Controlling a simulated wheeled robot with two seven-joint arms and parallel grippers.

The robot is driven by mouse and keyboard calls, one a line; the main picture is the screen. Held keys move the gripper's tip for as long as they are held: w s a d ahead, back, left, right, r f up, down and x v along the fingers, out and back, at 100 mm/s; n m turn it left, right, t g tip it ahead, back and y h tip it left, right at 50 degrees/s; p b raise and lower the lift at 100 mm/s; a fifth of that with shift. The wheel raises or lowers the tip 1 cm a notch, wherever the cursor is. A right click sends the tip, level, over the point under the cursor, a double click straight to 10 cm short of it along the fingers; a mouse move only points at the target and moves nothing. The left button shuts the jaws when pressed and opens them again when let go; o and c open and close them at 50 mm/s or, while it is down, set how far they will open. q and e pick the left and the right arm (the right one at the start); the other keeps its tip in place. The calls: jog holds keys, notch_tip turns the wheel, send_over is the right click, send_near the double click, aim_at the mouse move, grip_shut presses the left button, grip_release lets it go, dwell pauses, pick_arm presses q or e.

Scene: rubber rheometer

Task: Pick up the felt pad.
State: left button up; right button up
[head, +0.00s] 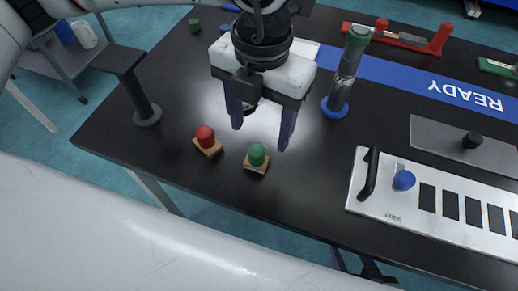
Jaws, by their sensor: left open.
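My left gripper (260,137) hangs over the dark table with its two fingers pointing down and spread apart, empty. A red knob on a small wooden block (206,140) stands to the left of the fingers. A green knob on a similar block (256,157) stands just below the fingertips in the picture, apart from them as far as I can tell. A dark round thing (250,108) shows partly between the fingers, mostly hidden. I cannot tell which thing, if any, is the felt pad. My right gripper is not in view.
A dark post stand (147,112) is at the left. A green-topped cylinder on a blue base (338,105) stands right of the gripper. A white panel with a black handle and blue knob (437,205) lies at the right. A blue READY strip (400,75) crosses the back.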

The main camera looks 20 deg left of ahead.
aim_at(256, 149)
pick_arm(q)
notch_tip(256, 149, down, 3)
jog(key=shift+s+f, duration=0.1)
jog(key=shift+a+f+p, duration=0.15)
jog(key=shift+f+p, duration=0.05)
jog(key=shift+f, duration=1.1)
jog(key=shift+a+f+p, duration=0.15)
jog(key=shift+f+p, duration=0.05)
jog(key=shift+f, duration=1.1)
jog(key=c, duration=1.2)
